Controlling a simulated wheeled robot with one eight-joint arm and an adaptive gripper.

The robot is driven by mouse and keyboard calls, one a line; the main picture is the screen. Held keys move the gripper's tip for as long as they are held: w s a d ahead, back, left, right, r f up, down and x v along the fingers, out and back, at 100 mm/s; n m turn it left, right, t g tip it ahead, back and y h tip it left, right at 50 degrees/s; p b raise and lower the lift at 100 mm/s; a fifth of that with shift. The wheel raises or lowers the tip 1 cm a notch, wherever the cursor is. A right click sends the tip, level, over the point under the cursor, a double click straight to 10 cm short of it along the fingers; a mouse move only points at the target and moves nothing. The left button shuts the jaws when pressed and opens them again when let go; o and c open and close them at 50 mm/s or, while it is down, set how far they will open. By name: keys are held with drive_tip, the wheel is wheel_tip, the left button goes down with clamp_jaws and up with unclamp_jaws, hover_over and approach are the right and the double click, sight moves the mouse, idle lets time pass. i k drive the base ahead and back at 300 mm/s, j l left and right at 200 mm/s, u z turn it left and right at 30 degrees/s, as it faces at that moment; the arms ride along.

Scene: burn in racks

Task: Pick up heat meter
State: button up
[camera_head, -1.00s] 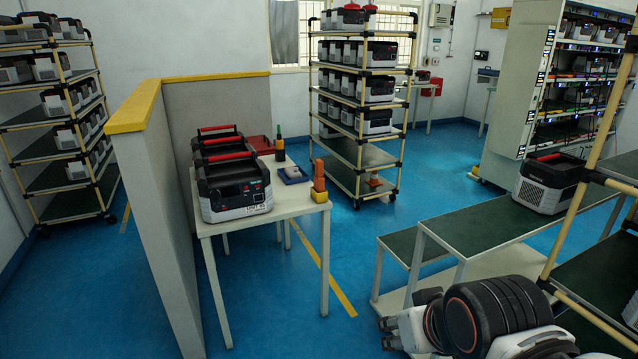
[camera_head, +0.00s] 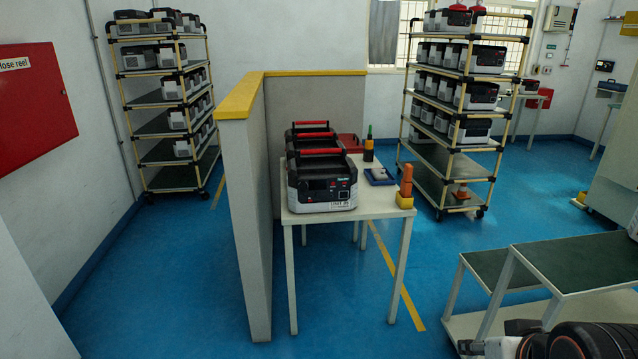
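No object is plainly marked as the heat meter. On the white table (camera_head: 378,206) stands an upright orange handheld object (camera_head: 406,178) on a yellow block (camera_head: 404,200), near the right edge. Either could be the heat meter; I cannot tell which. Part of my arm shows at the bottom right, well short of the table. My gripper is not in view.
Black-and-white units with red handles (camera_head: 322,185) and a blue tray (camera_head: 379,176) share the table. A partition (camera_head: 245,190) stands left of it. Loaded racks (camera_head: 465,75) stand behind. A green-topped bench (camera_head: 575,262) is at right. Blue floor (camera_head: 350,325) is clear in front.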

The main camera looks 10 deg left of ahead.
sight(405, 190)
drive_tip(key=i+u, duration=0.1)
drive_tip(key=i, duration=0.75)
drive_tip(key=i+u, duration=0.15)
drive_tip(key=i, duration=0.7)
drive_tip(key=i+l+u, duration=0.1)
drive_tip(key=i, duration=0.75)
drive_tip(key=l+u, duration=0.1)
drive_tip(key=l, duration=0.15)
drive_tip(key=i, duration=0.05)
